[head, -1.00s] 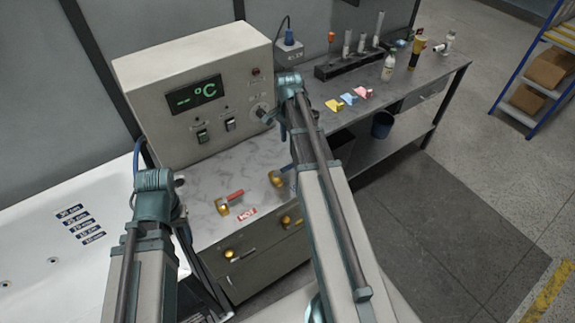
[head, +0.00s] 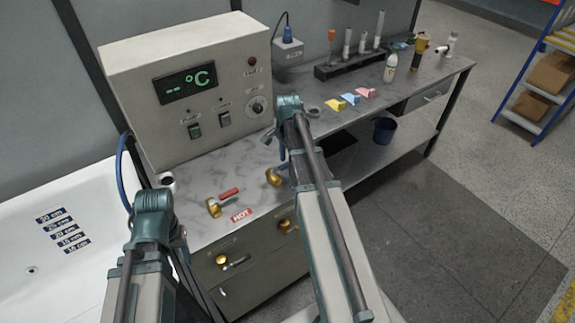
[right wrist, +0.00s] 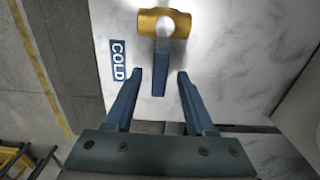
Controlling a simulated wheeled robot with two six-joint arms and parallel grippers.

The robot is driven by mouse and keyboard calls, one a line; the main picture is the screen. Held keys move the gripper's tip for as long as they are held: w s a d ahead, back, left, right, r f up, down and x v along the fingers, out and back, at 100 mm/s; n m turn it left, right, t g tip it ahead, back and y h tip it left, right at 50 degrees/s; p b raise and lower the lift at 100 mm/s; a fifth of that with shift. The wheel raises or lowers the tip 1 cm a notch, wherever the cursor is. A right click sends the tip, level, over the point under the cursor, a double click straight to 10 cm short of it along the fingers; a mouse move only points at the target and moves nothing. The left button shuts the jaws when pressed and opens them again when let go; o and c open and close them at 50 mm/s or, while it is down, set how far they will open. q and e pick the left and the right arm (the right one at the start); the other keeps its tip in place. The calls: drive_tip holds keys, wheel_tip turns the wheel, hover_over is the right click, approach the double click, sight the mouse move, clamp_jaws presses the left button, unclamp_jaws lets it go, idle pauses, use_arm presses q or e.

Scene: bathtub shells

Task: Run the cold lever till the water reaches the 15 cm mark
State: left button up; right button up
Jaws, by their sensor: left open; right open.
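The cold lever (right wrist: 158,92) has a brass body and a blue handle, beside a blue COLD label (right wrist: 118,60). In the head view its brass body (head: 272,177) shows partly behind my right arm. My right gripper (right wrist: 172,78) is open, its fingers on either side of the blue handle's line; I cannot tell whether they touch it. It also shows in the head view (head: 278,142). My left gripper (head: 180,238) is open, mostly hidden behind its wrist, near the tub. The white tub (head: 100,205) shows no visible water. Its depth labels (head: 63,231) are in a stepped column, the lower ones hard to read.
A brass hot lever (head: 214,208) with a red handle stands by the HOT label (head: 241,215). A control box (head: 190,85) shows a dashed temperature display. Sponge-like blocks (head: 350,99), a bottle (head: 390,68) and a tube rack (head: 350,66) are on the bench's far side.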

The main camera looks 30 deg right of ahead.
drive_tip(key=shift+c, duration=0.3)
clamp_jaws()
idle(1.2)
